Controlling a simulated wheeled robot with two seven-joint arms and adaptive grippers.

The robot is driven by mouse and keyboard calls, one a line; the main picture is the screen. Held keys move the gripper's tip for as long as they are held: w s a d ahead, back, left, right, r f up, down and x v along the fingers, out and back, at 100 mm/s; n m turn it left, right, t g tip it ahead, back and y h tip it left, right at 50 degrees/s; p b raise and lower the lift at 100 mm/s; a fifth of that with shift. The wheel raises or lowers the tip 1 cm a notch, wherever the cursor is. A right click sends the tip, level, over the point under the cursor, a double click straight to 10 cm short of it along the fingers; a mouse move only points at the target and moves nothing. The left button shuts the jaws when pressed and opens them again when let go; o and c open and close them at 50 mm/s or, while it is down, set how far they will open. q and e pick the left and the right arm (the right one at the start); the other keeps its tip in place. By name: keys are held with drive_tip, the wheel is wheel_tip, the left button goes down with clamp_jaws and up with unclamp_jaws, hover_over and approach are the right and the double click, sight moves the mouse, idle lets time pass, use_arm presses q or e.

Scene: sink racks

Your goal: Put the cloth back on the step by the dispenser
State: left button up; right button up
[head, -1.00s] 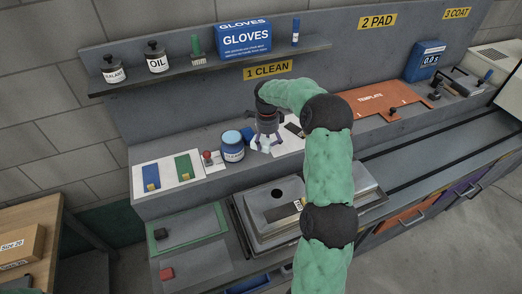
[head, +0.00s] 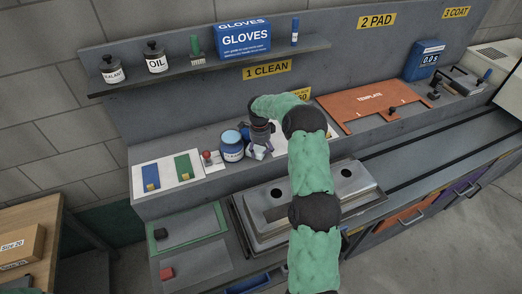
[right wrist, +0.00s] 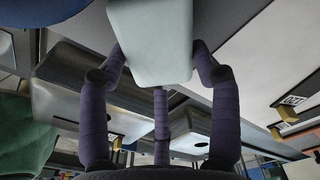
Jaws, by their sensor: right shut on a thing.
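My right gripper (head: 258,146) is shut on a pale, bluish-white cloth (head: 259,154), just right of a blue-and-white round container (head: 232,150), which looks like the dispenser. The wrist view shows the cloth (right wrist: 152,42) as a pale block between my purple-wrapped fingers (right wrist: 158,75). The gripper is over the grey step (head: 222,172) below the back panel. I cannot tell whether the cloth touches the step. The gripper partly hides the cloth in the head view. My left gripper is not in view.
A small red-topped item (head: 208,158) and a white board (head: 166,174) with blue and green pieces lie left of the container. A metal sink unit (head: 265,222) is in front, below the step. A shelf (head: 205,70) with bottles and a glove box (head: 244,42) hangs above.

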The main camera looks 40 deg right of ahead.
sight(260, 150)
drive_tip(key=shift+f, duration=0.15)
drive_tip(key=o, duration=1.3)
drive_tip(key=shift+c, duration=0.2)
drive_tip(key=shift+r, duration=0.3)
wheel_tip(260, 150, up, 12)
drive_tip(key=shift+w+a, duration=0.15)
drive_tip(key=shift+w, duration=0.05)
